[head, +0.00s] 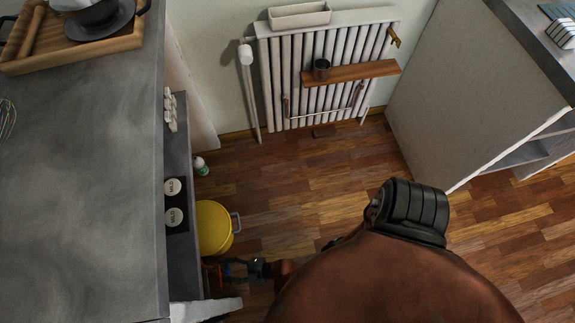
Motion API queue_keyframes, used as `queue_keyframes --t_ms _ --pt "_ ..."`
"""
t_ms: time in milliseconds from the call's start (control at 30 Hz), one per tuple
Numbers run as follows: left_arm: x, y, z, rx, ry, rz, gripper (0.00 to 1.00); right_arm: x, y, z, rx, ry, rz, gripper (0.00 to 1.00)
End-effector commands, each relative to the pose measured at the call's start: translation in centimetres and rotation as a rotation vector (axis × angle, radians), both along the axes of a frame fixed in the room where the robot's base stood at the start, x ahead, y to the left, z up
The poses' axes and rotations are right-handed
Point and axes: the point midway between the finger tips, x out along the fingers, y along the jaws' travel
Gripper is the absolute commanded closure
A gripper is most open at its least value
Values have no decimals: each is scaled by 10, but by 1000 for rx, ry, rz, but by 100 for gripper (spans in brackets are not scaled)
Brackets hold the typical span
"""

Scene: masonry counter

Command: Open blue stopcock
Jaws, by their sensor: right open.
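My right gripper (232,268) is low beside the counter's side, at the end of my brown arm. It is open and small in the picture, with dark fingers pointing left toward the counter. A small patch of blue shows close by the fingers, next to some orange-red parts (213,273). I cannot tell whether this blue is the stopcock, nor whether the fingers touch it. No blue stopcock is otherwise clear in view. My left gripper is not in view.
A yellow bucket (213,228) stands just above the gripper in the picture, beside the grey counter (80,190). A small bottle (200,166) is on the floor behind it. A white radiator (292,75) with a wooden shelf (350,73) is at the back. Open wooden floor (320,185) lies between.

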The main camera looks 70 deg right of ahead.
Motion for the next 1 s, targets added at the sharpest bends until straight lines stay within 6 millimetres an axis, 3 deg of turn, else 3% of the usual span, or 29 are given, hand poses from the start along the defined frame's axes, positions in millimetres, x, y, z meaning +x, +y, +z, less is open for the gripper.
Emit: queue_keyframes --t_ms 333,900,1000 --pt "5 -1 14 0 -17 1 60 3 -3 4 210 151 5 47" --pt "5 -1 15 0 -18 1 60 3 -3 2 486 354 5 47" --pt "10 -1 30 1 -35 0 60 -11 -14 12 491 355 -2 47"
